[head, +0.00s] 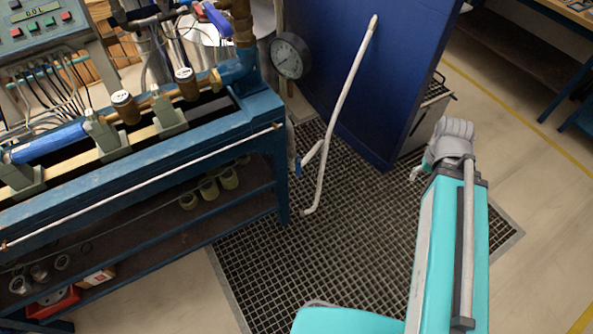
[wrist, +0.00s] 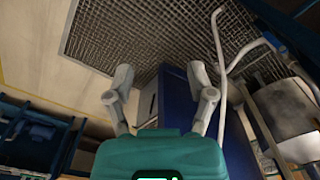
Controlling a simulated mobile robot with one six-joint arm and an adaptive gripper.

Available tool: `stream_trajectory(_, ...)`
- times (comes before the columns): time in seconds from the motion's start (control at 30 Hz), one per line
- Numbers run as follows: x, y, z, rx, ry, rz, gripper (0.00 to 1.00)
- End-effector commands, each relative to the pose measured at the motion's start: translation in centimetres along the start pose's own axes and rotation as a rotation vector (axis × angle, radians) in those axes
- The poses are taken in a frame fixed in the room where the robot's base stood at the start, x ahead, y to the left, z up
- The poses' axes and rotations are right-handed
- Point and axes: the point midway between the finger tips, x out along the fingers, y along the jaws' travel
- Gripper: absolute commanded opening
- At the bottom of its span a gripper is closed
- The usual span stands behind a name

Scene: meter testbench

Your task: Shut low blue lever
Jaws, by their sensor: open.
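A small blue part (head: 298,167), which may be the low blue lever, shows at the lower pipe joint beside the bench's right leg. It is too small to tell its position. A larger blue lever (head: 216,18) sits higher, at the top of the bench by the brass fittings. My gripper (wrist: 160,88) is open and empty in the wrist view, its two grey fingers spread apart. In the head view the end of my arm is right of the pale pipe, well apart from both blue parts, and its fingers are mostly hidden.
A pale bent pipe (head: 343,105) rises from the floor grate (head: 350,230) in front of a dark blue panel (head: 360,60). A round gauge (head: 290,57) hangs at the corner of the blue bench (head: 150,180).

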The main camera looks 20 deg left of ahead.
Motion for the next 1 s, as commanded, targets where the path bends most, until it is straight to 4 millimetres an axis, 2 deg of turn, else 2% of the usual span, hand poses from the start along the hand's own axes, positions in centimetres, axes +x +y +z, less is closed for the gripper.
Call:
stream_trajectory(0.17, 1.7, -1.0, -0.5, -0.033, 0.024, -0.021, 0.71)
stream_trajectory(0.37, 4.8, -2.3, -1.7, -0.104, 0.085, -0.067, 0.71)
stream_trajectory(1.0, 15.5, -12.3, -5.7, -0.402, 0.367, -0.252, 0.71)
